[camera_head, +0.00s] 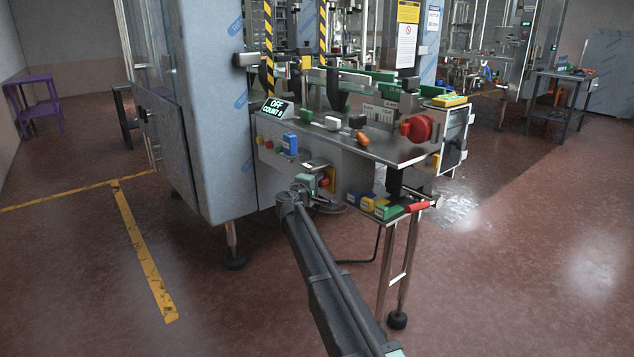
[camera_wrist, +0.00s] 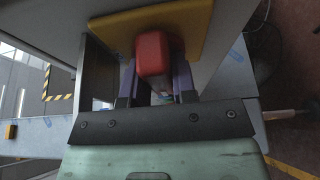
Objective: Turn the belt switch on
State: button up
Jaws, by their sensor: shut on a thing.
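The belt switch has a red handle (camera_wrist: 153,52) on a yellow plate (camera_wrist: 195,30), seen close up in the wrist view. In the head view the yellow plate (camera_head: 331,176) shows on the front of the machine, partly hidden by my gripper (camera_head: 320,180). In the wrist view my gripper (camera_wrist: 154,82) has one finger on each side of the red handle and is shut on it. The fingertips are partly hidden behind the handle. The display (camera_head: 274,108) on the machine reads OFF and COUNT 0.
A small lower shelf (camera_head: 395,213) holds several coloured blocks. A large red knob (camera_head: 417,128) is at the table's right end. Machine legs stand on the floor; the floor at front left is clear.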

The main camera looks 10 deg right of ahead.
jog(key=shift+f+m, duration=0.1)
jog(key=shift+m, duration=0.2)
jog(key=m+b, duration=0.1)
jog(key=m+h+b, duration=0.1)
jog(key=m, duration=0.1)
jog(key=shift+f+t+h+b, duration=0.15)
jog(key=shift+t+h+b, duration=0.15)
jog(key=shift+t+b, duration=0.1)
jog(key=m+h+b, duration=0.1)
jog(key=m, duration=0.1)
jog(key=m+h+b, duration=0.1)
jog(key=m, duration=0.2)
jog(key=shift+m, duration=0.3)
jog(key=m+h, duration=0.1)
jog(key=m, duration=0.2)
jog(key=m+g+h+b, duration=0.1)
jog(key=m, duration=0.2)
jog(key=shift+w+b, duration=0.15)
jog(key=shift+b, duration=0.15)
jog(key=m+g+h, duration=0.1)
jog(key=m, duration=0.2)
jog(key=m+g+h, duration=0.2)
jog(key=m, duration=0.2)
jog(key=shift+a, duration=0.1)
jog(key=shift+m, duration=0.3)
jog(key=o, duration=0.9)
jog(key=shift+b, duration=0.35)
